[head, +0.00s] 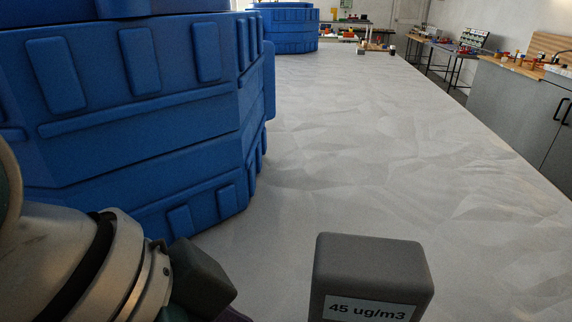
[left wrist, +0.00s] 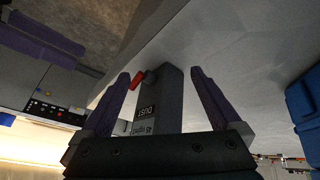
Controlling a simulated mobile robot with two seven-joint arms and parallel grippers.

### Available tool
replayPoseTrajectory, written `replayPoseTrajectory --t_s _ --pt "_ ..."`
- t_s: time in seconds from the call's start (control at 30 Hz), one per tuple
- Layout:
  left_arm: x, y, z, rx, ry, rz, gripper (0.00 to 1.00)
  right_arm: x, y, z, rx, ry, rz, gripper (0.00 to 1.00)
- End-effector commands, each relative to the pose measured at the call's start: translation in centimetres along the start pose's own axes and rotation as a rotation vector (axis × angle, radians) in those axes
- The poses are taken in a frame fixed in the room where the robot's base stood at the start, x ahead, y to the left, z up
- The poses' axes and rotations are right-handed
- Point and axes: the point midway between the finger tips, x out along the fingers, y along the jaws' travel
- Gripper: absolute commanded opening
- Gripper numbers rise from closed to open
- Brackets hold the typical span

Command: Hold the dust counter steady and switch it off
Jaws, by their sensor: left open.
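The dust counter (head: 372,270) is a dark grey upright box at the bottom of the head view. Its white label reads 45 ug/m3, and its lower part is cut off by the frame. In the left wrist view the dust counter (left wrist: 166,95) stands between the two purple fingers of my left gripper (left wrist: 160,95), with a visible gap on each side. A red switch lever (left wrist: 137,79) sticks out from its side near the end. In the head view my left gripper's fingers are mostly out of frame. A purple piece at the wrist view's upper left looks like part of my right gripper (left wrist: 45,35).
A large blue crate (head: 140,90) fills the left of the head view, close to my left arm. Another blue container (head: 290,30) stands farther back. The grey tabletop (head: 400,150) is clear behind and right of the counter. Workbenches line the far right.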

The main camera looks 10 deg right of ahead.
Motion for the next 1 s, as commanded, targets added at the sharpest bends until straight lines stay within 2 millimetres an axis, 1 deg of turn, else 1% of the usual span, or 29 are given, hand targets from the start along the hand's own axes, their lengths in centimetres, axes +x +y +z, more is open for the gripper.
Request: replayPoseTrajectory --t_s 0.03,0.1,0.17,0.3,0.37,0.5,0.6,0.67,0.77,0.83,1.0 --pt "-0.2 -0.3 -1.3 0.079 -0.012 0.023 0.97 0.0 0.0 0.0 0.000 0.000 0.000 0.50" --pt "-0.4 -0.3 -2.8 0.186 -0.037 0.066 0.97 0.0 0.0 0.0 0.000 0.000 0.000 0.50" --pt "-0.8 -0.5 -3.7 0.271 -0.063 0.099 0.97 0.0 0.0 0.0 0.000 0.000 0.000 0.50" --pt "-2.3 -1.2 -5.8 0.440 -0.123 0.154 0.97 0.0 0.0 0.0 0.000 0.000 0.000 0.50" --pt "-3.1 -1.1 -6.9 0.512 -0.135 0.168 0.97 0.0 0.0 0.0 0.000 0.000 0.000 0.50" --pt "-4.6 -0.4 -9.3 0.661 -0.149 0.183 0.97 0.0 0.0 0.0 0.000 0.000 0.000 0.50" --pt "-5.3 0.1 -10.3 0.727 -0.155 0.188 0.97 0.0 0.0 0.0 0.000 0.000 0.000 0.50" --pt "-5.4 0.2 -10.6 0.750 -0.158 0.189 0.97 0.0 0.0 0.0 0.000 0.000 0.000 0.50" --pt "-5.1 0.5 -10.7 0.764 -0.160 0.192 0.97 0.0 0.0 0.0 0.000 0.000 0.000 0.50" --pt "-4.3 0.6 -10.5 0.765 -0.161 0.194 0.97 0.0 0.0 0.0 0.000 0.000 0.000 0.50" --pt "-1.3 1.0 -9.8 0.762 -0.161 0.195 0.97 0.0 0.0 0.0 0.000 0.000 0.000 0.50"
